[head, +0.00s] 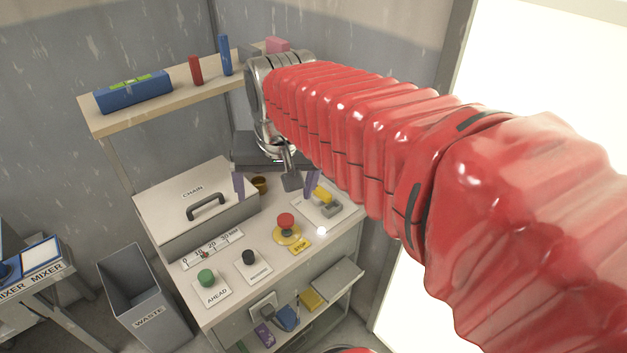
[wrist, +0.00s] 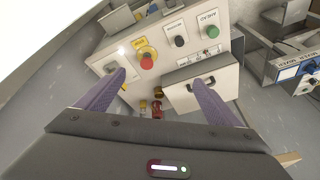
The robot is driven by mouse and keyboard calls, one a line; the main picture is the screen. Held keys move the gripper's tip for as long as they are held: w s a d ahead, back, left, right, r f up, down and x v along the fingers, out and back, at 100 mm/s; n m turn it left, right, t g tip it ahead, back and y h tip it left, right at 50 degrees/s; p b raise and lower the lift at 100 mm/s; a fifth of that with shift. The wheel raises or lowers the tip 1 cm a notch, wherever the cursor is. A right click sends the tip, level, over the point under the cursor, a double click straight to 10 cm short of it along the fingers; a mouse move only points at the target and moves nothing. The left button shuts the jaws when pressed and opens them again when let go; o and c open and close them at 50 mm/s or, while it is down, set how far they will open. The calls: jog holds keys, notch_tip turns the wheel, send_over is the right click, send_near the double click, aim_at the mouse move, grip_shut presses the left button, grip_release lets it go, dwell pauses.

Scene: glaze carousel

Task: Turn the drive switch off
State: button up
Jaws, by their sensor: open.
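A switch with a yellow handle (head: 323,194) and a grey body (head: 331,209) sits on a white plate at the right rear of the cabinet top (head: 262,262). I take it as the drive switch; its label is too small to read and its on/off position cannot be told. In the wrist view the left finger partly covers the plate. My gripper (head: 275,184) is open and empty above the back of the cabinet top, its purple fingers wide apart. In the head view the right finger appears just left of the yellow handle. The gripper also shows in the wrist view (wrist: 158,78).
A red stop button (head: 285,220), black reverse button (head: 249,257) and green AHEAD button (head: 207,277) stand on the cabinet top. A CHAIN cover (head: 170,205) with a handle is at left, a brown cup (head: 260,184) behind. A shelf (head: 160,103) hangs above.

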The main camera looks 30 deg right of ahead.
jog(key=shift+o, duration=0.4)
jog(key=w+d+f+m+g, duration=0.2)
jog(key=w+d+m, duration=0.3)
jog(key=w+d, duration=0.4)
jog(key=shift+w+d+m, duration=0.25)
jog(key=shift+w+m, duration=0.05)
jog(key=shift+w, duration=0.5)
jog(key=m+g, duration=0.2)
jog(key=m, duration=0.4)
send_over(319, 188)
notch_tip(319, 188, down, 9)
jog(key=shift+y, duration=0.3)
notch_tip(319, 188, down, 14)
jog(key=shift+r, duration=0.15)
jog(key=shift+c, duration=0.7)
jog(key=c, duration=0.9)
